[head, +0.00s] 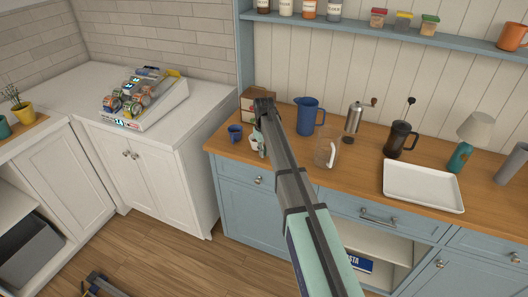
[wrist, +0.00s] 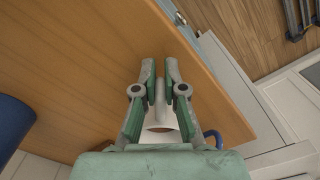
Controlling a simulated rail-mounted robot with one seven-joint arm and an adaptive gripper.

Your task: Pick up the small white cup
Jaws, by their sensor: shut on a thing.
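The small white cup (wrist: 160,124) shows in the wrist view below and between my gripper's fingers, mostly hidden by the gripper. Its pale handle rises between the two fingers. My gripper (wrist: 160,70) is shut on the cup, with the fingers on both sides of the handle. In the head view the white cup (head: 257,151) is a small pale shape at the left end of the wooden counter, partly covered by my arm and gripper. Whether the cup touches the counter cannot be told.
A blue mug (head: 235,132) stands close left of the cup. A blue pitcher (head: 308,116), glass jug (head: 326,151), grinder (head: 353,122), French press (head: 400,138) and white tray (head: 424,188) stand to the right on the counter (head: 365,168). A cardboard box (head: 251,104) is behind.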

